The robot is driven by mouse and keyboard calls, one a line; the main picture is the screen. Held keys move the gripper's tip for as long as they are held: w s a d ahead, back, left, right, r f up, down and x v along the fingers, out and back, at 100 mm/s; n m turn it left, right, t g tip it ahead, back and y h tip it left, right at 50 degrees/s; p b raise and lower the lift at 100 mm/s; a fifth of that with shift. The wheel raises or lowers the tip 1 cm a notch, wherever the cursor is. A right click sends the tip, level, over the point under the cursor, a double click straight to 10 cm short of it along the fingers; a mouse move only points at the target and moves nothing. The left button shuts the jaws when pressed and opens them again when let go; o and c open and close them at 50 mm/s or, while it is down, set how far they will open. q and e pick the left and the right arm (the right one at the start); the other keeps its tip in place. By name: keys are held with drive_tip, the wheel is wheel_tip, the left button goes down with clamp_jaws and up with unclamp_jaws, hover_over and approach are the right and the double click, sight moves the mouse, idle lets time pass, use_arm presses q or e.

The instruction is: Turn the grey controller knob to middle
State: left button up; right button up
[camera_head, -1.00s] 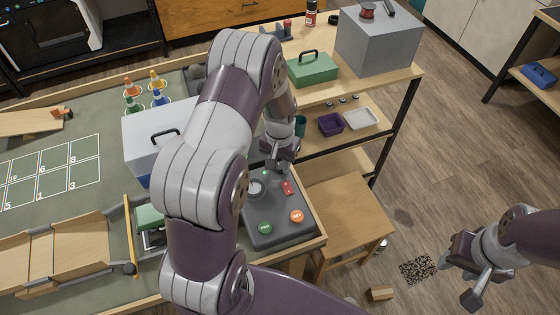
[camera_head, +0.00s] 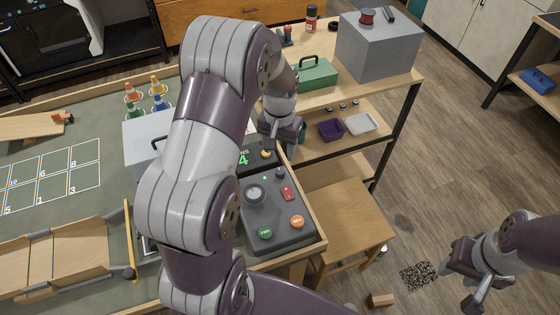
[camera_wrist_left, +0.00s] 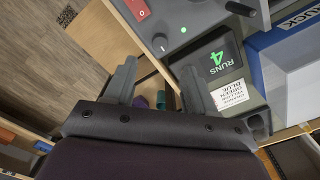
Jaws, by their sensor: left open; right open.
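The grey controller (camera_head: 258,215) lies at the table's right edge in the head view. It carries a small dark knob (camera_head: 280,172) near its back right and a larger round grey dial (camera_head: 254,192). The small knob also shows in the left wrist view (camera_wrist_left: 160,42), with a white pointer mark. My left gripper (camera_head: 268,150) is behind the controller, beside the display, and apart from the knob. In the left wrist view its open fingers (camera_wrist_left: 160,88) have nothing between them. My right gripper (camera_head: 464,284) hangs open and empty over the floor at right.
A red switch (camera_head: 287,193), an orange button (camera_head: 297,222) and a green button (camera_head: 265,232) sit on the controller. A display reading RUNS 4 (camera_wrist_left: 217,60) is behind it. A wooden stool (camera_head: 345,220) and a shelf (camera_head: 330,160) stand right of the table.

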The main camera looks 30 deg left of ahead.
use_arm(q)
drive_tip(key=shift+r, duration=2)
